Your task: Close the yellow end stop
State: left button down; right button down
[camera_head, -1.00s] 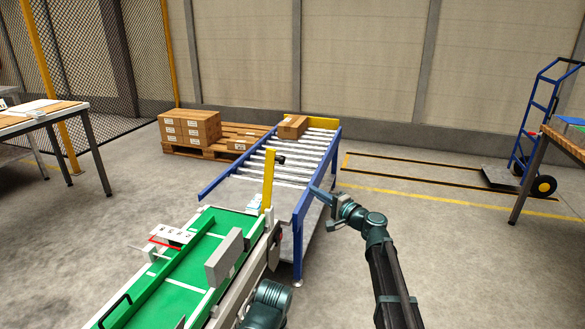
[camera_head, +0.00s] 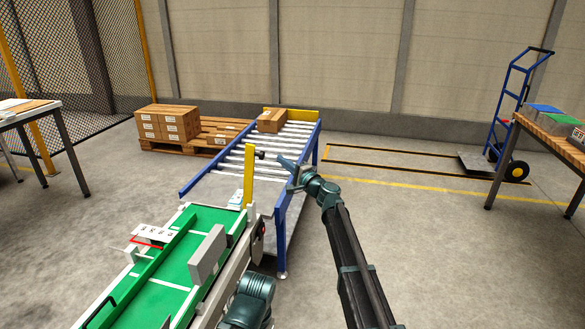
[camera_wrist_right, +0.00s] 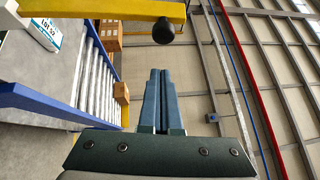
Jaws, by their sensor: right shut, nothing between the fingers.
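The yellow end stop (camera_head: 249,178) is a yellow bar standing upright at the junction of the green conveyor (camera_head: 170,280) and the roller table (camera_head: 262,150). A black knob (camera_head: 260,155) sticks out near its top. In the right wrist view the yellow bar (camera_wrist_right: 110,9) crosses the top left, with the black knob (camera_wrist_right: 164,30) ahead of the fingertips. My right gripper (camera_head: 285,162) is just right of the knob, apart from it, its fingers shut and empty. It also shows in the right wrist view (camera_wrist_right: 161,76). My left gripper is not in view.
The roller table has blue side rails (camera_head: 281,246) and a cardboard box (camera_head: 271,121) at its far end. A grey block (camera_head: 207,254) stands at the green conveyor's side. Boxes on a pallet (camera_head: 205,145) stand behind. Floor to the right is clear up to a blue hand truck (camera_head: 512,105).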

jog(key=shift+w+a+r, duration=0.1)
jog(key=shift+a+r, duration=0.05)
jog(key=shift+a, duration=0.8)
jog(key=shift+w+a+r, duration=0.1)
jog(key=shift+a+r, duration=0.05)
jog(key=shift+a, duration=0.75)
